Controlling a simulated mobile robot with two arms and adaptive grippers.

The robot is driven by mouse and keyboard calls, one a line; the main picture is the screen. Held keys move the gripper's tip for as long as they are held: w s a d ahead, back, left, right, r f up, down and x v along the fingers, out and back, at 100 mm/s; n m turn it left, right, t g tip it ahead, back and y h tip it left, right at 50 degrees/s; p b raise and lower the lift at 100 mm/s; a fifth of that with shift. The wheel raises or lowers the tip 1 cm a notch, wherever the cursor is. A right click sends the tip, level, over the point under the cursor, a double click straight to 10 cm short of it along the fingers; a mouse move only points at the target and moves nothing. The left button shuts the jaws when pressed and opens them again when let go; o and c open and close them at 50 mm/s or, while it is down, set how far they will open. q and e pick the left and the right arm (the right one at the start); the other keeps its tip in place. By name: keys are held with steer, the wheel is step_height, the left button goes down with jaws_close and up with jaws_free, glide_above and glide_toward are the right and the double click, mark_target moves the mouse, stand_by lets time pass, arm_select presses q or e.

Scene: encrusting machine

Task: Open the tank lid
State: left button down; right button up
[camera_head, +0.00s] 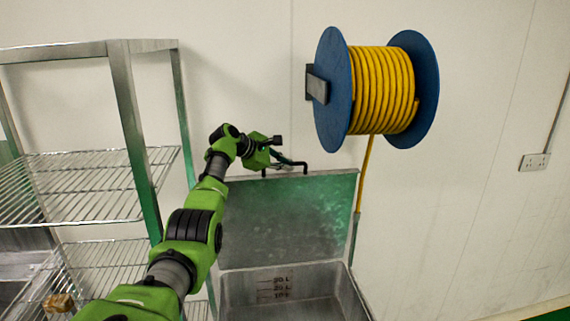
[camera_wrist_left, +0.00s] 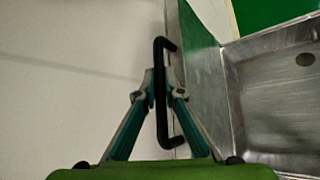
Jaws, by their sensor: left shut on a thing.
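The tank lid (camera_head: 287,222) is a metal panel that stands raised, close to upright, at the back of the tank, near the wall. Its black handle (camera_head: 305,167) is at the lid's top edge. The open metal tank (camera_head: 354,297) below shows litre marks on its inner wall. My left gripper (camera_head: 292,163) is at the handle. In the left wrist view, its fingers are shut on the black handle (camera_wrist_left: 159,90), with the lid and the tank (camera_wrist_left: 232,95) to the right. My right gripper is not in view.
A wire shelf rack (camera_head: 125,120) stands at the left, close to my left arm. A blue reel (camera_head: 332,90) with yellow hose (camera_head: 381,90) hangs on the wall above the lid's right side. A wall socket (camera_head: 534,162) is at the far right.

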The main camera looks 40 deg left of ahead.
arm_select(q)
steer(key=shift+f, duration=0.3)
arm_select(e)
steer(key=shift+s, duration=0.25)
arm_select(q)
steer(key=shift+s+d+r, duration=0.1)
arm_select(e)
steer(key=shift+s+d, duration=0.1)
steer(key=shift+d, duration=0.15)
arm_select(q)
steer(key=c, duration=2.1)
jaws_free()
steer(key=shift+c, duration=0.2)
